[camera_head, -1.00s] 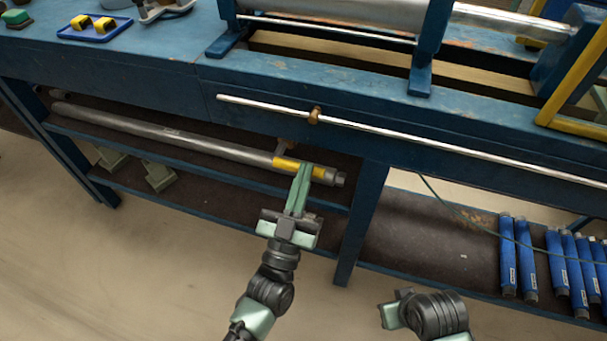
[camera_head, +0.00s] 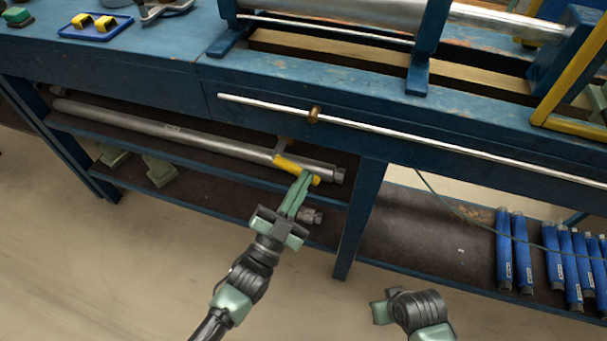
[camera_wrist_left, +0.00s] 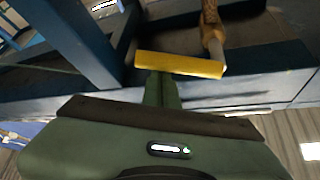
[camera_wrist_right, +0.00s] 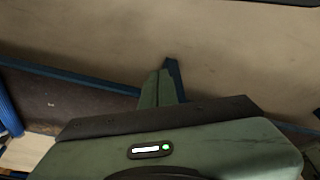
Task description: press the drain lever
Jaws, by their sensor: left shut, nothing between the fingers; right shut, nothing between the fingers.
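The drain lever is a yellow bar (camera_head: 288,164) below the front of the bench, in front of the long grey pipe on the shelf. It slopes down to the right. In the left wrist view the yellow bar (camera_wrist_left: 190,65) crosses just beyond my fingertips, joined at its right to a grey and brass stem. My left gripper (camera_head: 304,179) is shut and empty, its tips at the lever's lower right part and seemingly touching it. The tips hide a little of the bar. My right gripper (camera_wrist_right: 162,78) is shut and empty, low in front of the bench, away from the lever.
The long grey pipe (camera_head: 200,140) lies on the upper shelf. A blue bench leg (camera_head: 360,215) stands right of my left gripper. Several blue cylinders (camera_head: 526,255) lie on the lower right shelf. A silver rod (camera_head: 420,143) runs along the bench front. The floor before the bench is clear.

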